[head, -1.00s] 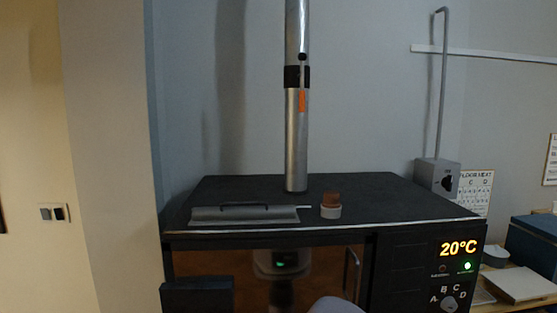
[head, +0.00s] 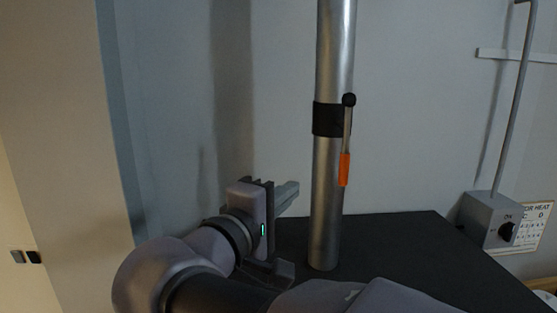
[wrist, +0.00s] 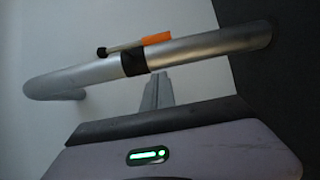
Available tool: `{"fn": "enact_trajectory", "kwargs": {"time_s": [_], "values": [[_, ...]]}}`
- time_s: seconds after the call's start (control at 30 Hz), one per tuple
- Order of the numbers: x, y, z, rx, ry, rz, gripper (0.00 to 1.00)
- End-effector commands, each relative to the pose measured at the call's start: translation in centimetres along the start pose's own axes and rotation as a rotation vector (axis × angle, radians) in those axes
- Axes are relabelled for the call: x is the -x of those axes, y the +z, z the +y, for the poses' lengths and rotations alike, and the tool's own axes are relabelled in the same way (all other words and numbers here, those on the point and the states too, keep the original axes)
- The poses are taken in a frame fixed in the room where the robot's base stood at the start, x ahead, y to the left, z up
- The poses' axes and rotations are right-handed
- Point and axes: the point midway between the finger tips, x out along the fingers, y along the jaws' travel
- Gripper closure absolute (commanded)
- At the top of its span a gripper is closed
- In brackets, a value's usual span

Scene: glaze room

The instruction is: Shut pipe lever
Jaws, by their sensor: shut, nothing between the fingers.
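The metal pipe (head: 326,215) stands upright from the dark top of the kiln-like cabinet. A black collar (head: 328,119) wraps it. The pipe lever (head: 347,132) is a thin rod with a black ball at its top and an orange tip at its bottom. It hangs nearly parallel to the pipe on its right side. My gripper (head: 290,192) is shut and empty, left of the pipe and below the collar, apart from the lever. In the wrist view the lever's orange end (wrist: 156,39) lies beyond the pipe (wrist: 200,47), and my gripper's fingers (wrist: 157,90) point toward the pipe.
The dark cabinet top (head: 420,255) is clear to the right of the pipe. A grey switch box (head: 490,217) with a tall bent rod stands at its right back. A plain wall is close behind. My arm hides the cabinet's front.

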Motion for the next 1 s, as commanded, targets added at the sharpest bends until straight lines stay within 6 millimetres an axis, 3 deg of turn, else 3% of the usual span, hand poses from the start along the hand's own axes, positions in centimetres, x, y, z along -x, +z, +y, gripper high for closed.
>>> {"fn": "enact_trajectory", "kwargs": {"time_s": [0.27,0.7,1.0], "values": [[-1.0,0.1,0.0,0.000,-0.001,-0.004,1.00],[-10.3,0.2,0.1,0.002,-0.003,-0.005,1.00],[-12.7,2.8,0.0,0.000,-0.003,-0.002,1.00]]}}
